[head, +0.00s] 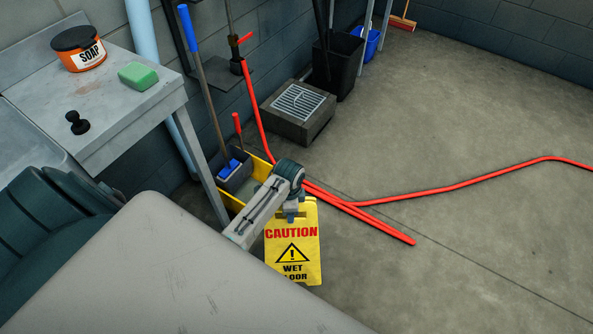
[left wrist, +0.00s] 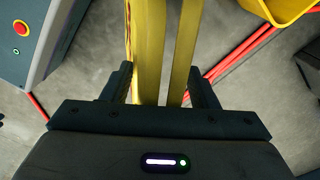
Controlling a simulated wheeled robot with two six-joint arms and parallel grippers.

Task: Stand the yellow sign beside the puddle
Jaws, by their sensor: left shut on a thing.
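The yellow caution sign (head: 292,262) with "CAUTION WET FLOOR" on it hangs upright below my left gripper (head: 296,212) in the head view. My left gripper is shut on its top edge. In the left wrist view the sign (left wrist: 150,50) shows as yellow panels between the two fingers of my left gripper (left wrist: 160,88). Whether the sign's foot touches the floor cannot be told. I cannot make out a puddle in either view. My right gripper is not in view.
A red hose (head: 450,190) runs across the floor behind the sign. A yellow mop bucket (head: 232,200) stands to the left, by a metal sink table (head: 120,110). A floor drain box (head: 298,108) stands by the wall. The grey floor on the right (head: 480,250) is largely clear.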

